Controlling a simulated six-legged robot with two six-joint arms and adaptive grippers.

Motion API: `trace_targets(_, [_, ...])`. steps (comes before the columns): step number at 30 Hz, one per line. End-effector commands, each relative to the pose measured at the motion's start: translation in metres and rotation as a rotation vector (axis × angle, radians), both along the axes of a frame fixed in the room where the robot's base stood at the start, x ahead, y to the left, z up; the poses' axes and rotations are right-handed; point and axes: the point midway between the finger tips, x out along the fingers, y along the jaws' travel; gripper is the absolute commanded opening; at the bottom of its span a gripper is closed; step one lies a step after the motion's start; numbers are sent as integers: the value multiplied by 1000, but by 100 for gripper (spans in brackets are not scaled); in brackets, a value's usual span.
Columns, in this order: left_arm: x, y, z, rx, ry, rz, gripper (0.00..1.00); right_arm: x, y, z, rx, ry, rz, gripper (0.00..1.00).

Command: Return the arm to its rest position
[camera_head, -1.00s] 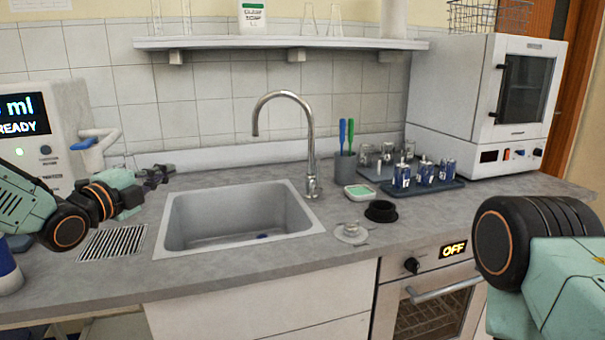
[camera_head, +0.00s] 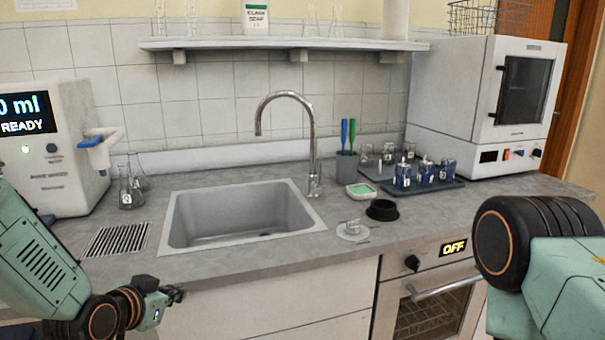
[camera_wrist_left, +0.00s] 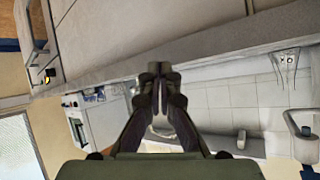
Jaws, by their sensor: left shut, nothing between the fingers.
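My left gripper (camera_head: 170,293) is at the lower left of the head view, in front of the counter's front edge and below the sink. It is shut and empty. In the left wrist view its fingers (camera_wrist_left: 154,72) are together with nothing between them, and the scene behind appears tilted. My right arm (camera_head: 540,260) shows at the lower right of the head view; its gripper is out of the frame.
The sink (camera_head: 240,212) with a tall faucet is set in the grey counter (camera_head: 300,262). A dispenser reading READY (camera_head: 50,150) and glass flasks (camera_head: 130,185) stand left.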

Motion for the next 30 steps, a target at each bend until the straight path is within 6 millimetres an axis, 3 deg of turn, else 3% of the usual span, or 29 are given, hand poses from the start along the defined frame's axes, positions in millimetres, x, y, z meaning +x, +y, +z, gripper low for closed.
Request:
trace_targets(1, [-23, -5, -28, -45, 91, 43, 0, 0, 0, 0, 0, 0, 0, 40])
trace_targets(3, [-55, -10, -62, -102, 208, 112, 0, 0, 0, -1, 0, 0, 0, 40])
trace_targets(9, [-160, -18, -141, -181, 519, 304, 0, 0, 0, -1, 0, 0, 0, 40])
trace_targets(13, [-237, -20, -178, -166, 704, 402, 0, 0, 0, -2, 0, 0, 0, 40])
trace_targets(18, [-329, -21, -207, -83, 906, 437, 0, 0, 0, -3, 0, 0, 0, 40])
trace_targets(21, [-365, -23, -218, -45, 982, 418, 0, 0, 0, -3, 0, 0, 0, 40])
trace_targets(24, [-380, -24, -224, -28, 1017, 409, 0, 0, 0, -3, 0, 0, 0, 40])
trace_targets(30, [-386, -24, -226, -26, 1029, 408, 0, 0, 0, -3, 0, 0, 0, 40])
